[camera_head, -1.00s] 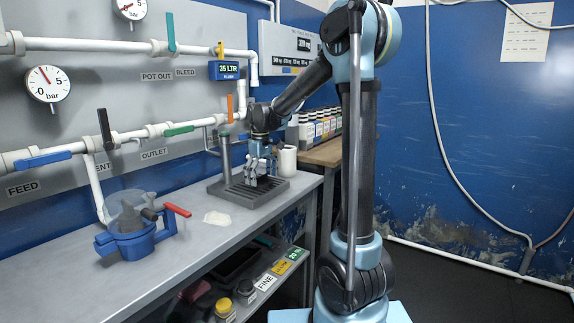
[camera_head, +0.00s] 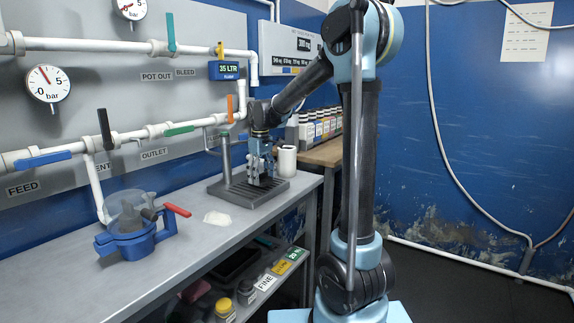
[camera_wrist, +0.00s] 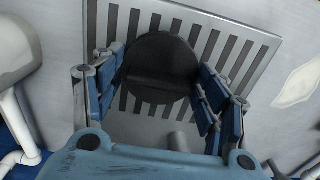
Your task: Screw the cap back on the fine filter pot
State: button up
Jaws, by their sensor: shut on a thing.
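My gripper (camera_head: 261,168) is over the grated tray at the far end of the bench, pointing down. In the wrist view, my gripper (camera_wrist: 160,72) has its two blue-grey fingers closed on a black round cap-like piece (camera_wrist: 160,62). The black piece is seen above the slats; whether it touches the tray or something beneath it is hidden. A blue pot (camera_head: 132,242) with a clear upper part and a red-handled lever stands on the bench at the left. I cannot tell whether it is the fine filter pot.
The grey grated tray (camera_head: 225,192) has an upright post at its back left. A white cylinder (camera_head: 287,161) stands at its right rear. A pale flat patch (camera_head: 217,218) lies before it. Pipes with valve levers run along the wall. Bottles line a shelf (camera_head: 325,152) behind.

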jog(key=shift+r, duration=2.05)
jog(key=shift+s, duration=0.1)
